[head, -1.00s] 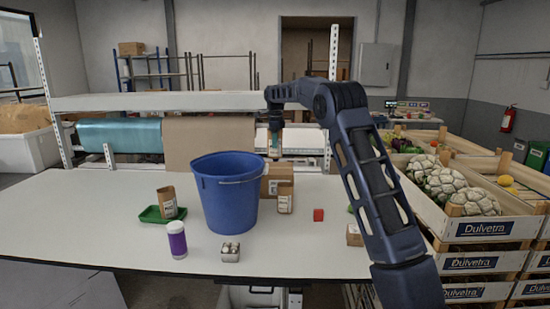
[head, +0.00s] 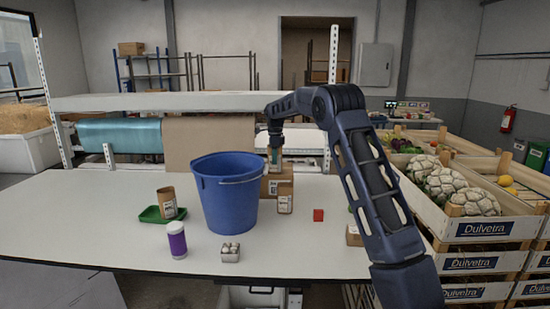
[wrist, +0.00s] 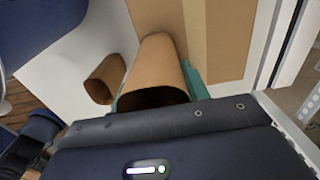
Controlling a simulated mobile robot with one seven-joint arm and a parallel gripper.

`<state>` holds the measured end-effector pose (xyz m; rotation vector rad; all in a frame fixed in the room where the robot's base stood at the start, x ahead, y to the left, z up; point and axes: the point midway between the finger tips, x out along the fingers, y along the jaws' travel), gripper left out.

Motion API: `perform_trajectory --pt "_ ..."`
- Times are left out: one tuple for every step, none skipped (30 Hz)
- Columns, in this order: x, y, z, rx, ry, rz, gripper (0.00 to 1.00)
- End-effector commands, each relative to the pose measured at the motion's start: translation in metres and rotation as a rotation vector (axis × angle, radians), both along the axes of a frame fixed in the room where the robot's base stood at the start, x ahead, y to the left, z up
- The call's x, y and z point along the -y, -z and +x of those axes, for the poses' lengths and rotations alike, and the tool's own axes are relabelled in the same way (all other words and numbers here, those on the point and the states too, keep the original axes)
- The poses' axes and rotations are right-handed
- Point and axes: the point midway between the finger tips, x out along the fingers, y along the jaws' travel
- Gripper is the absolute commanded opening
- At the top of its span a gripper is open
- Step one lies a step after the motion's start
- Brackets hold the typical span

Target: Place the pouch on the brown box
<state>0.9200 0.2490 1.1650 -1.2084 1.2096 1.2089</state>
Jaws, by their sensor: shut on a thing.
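My gripper (head: 276,158) is shut on a brown paper pouch (wrist: 155,70), its teal fingers at the pouch's sides in the wrist view. The pouch is upright below the gripper, its dark open mouth facing the wrist camera. The brown box (head: 283,184) stands on the table behind and right of the blue bucket, and its taped top (wrist: 225,40) shows beyond the pouch in the wrist view. The gripper is above the box in the head view. Whether the pouch touches the box top is unclear.
The blue bucket (head: 226,195) stands close left of the box. Another brown pouch (head: 285,204) stands just in front of it. A red cube (head: 318,215), a small egg carton (head: 230,252), a purple-labelled bottle (head: 177,240) and a green tray (head: 150,214) are on the table (head: 90,220).

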Motion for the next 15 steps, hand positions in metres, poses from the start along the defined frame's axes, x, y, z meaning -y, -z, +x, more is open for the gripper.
perform_trajectory --pt "0.0000 0.0013 -0.0001 0.000 0.000 0.000 0.23" --pt "-0.0001 0.0021 -0.0001 0.000 0.000 0.000 0.23" --pt "-0.0001 0.0026 0.0000 0.000 0.000 0.000 0.47" --pt "-0.0001 0.0023 0.0000 0.000 0.000 0.000 0.53" --pt "-0.0001 0.0023 0.0000 0.000 0.000 0.000 0.59" --pt "-0.0001 0.0023 0.0000 0.000 0.000 0.000 0.67" --pt "-0.0001 0.0022 0.0000 0.000 0.000 0.000 0.67" --pt "-0.0001 0.0022 0.0000 0.000 0.000 0.000 0.67" --pt "-0.0001 0.0022 0.0000 0.000 0.000 0.000 0.67" --pt "-0.0001 0.0022 0.0000 0.000 0.000 0.000 0.67" --pt "-0.0001 0.0022 0.0000 0.000 0.000 0.000 0.67" --pt "-0.0001 0.0022 0.0000 0.000 0.000 0.000 0.67" --pt "-0.0001 0.0021 0.0000 0.000 0.000 0.000 0.67" --pt "-0.0001 0.0020 0.0000 0.000 0.000 0.000 0.67" --pt "-0.0001 0.0013 0.0000 0.000 0.000 0.000 0.67"
